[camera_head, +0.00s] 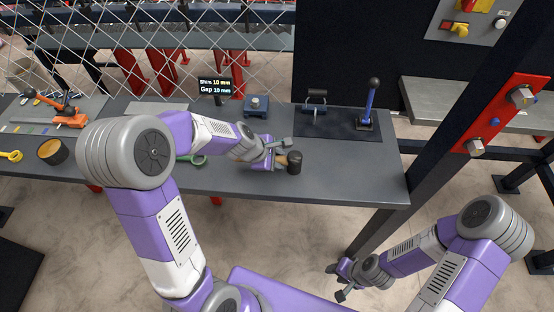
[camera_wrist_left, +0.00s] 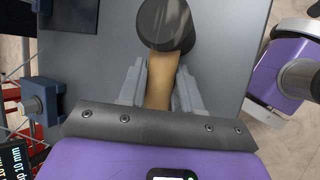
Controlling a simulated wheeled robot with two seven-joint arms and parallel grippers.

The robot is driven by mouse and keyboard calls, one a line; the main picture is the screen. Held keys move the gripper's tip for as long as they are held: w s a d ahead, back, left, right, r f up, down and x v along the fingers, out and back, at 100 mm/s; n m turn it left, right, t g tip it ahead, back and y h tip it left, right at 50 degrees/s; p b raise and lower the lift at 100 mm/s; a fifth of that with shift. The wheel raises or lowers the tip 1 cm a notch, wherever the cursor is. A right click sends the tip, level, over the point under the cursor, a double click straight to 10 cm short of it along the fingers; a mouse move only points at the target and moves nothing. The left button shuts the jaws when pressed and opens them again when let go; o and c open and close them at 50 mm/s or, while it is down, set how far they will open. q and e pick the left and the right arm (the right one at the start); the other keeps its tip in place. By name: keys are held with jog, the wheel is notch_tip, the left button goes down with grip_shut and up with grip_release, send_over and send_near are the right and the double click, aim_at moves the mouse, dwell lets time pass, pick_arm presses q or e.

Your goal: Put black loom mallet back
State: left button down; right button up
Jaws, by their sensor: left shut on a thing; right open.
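The black loom mallet has a dark round head (camera_head: 294,162) and a tan wooden handle. It is over the grey bench (camera_head: 330,184), toward its right end. My left gripper (camera_head: 281,156) is shut on the handle, with the head sticking out beyond the fingertips. In the left wrist view the mallet head (camera_wrist_left: 165,25) is at the top and the handle (camera_wrist_left: 160,80) runs between the two fingers (camera_wrist_left: 160,88). I cannot tell whether the mallet touches the bench. My right gripper (camera_head: 342,281) is open and empty, low in front of the bench.
A dark mat (camera_head: 338,124) holds a blue lever (camera_head: 368,105) and a black clamp (camera_head: 314,103). A blue-grey block (camera_head: 256,106) and a small display (camera_head: 214,87) stand behind my left gripper. Green-handled tool (camera_head: 197,160) lies left. A dark post with a red plate (camera_head: 505,110) rises right.

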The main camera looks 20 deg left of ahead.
pick_arm(q)
jog(key=c, duration=0.8)
grip_release()
jog(key=p+v, duration=0.6)
jog(key=v, duration=0.6)
